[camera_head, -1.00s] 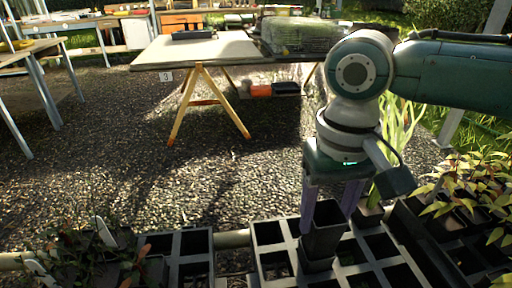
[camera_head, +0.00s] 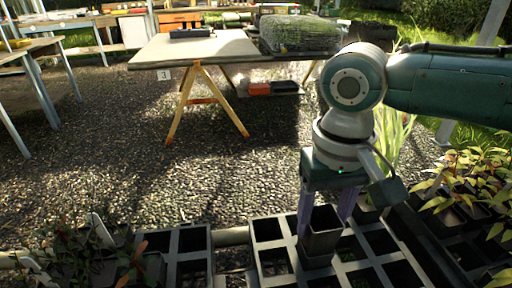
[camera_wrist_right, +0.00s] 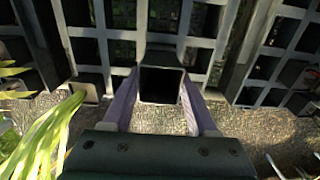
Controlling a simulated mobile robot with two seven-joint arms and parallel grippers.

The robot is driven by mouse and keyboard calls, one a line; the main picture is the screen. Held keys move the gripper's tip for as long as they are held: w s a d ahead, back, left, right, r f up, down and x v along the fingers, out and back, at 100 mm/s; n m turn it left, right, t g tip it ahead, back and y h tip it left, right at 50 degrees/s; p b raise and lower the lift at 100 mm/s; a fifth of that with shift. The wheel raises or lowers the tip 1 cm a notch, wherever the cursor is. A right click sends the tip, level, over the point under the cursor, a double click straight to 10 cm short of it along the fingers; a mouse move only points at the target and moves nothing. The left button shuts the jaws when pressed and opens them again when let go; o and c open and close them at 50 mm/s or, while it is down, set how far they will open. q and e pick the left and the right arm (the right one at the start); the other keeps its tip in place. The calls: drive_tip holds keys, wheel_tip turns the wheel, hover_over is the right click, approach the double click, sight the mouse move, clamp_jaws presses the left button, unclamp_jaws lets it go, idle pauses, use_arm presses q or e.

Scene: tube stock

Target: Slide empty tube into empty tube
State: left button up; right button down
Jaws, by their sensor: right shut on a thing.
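My right gripper (camera_head: 325,220) has purple fingers and is shut on a black square tube (camera_head: 322,241), one finger on each side. The held tube is upright with its open, dark top facing up; it also shows between the fingers in the right wrist view (camera_wrist_right: 161,86). Directly below it, a second black tube (camera_head: 316,262) sits in a cell of the rack (camera_head: 283,241). The held tube's lower end meets or overlaps that tube's top; how deep it reaches inside is hidden. My left gripper is not in view.
Another black rack (camera_head: 178,234) stands to the left. Leafy plants in pots flank the racks at left (camera_head: 75,252) and right (camera_head: 465,190). Rack cells around the held tube look mostly empty. A trestle table (camera_head: 200,50) stands farther back across gravel.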

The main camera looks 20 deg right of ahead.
drive_tip(key=shift+f, duration=0.2)
drive_tip(key=shift+c, duration=0.5)
unclamp_jaws()
wheel_tip(320, 180, up, 10)
drive_tip(key=p, duration=0.2)
drive_tip(key=shift+a+f, duration=0.1)
idle(0.5)
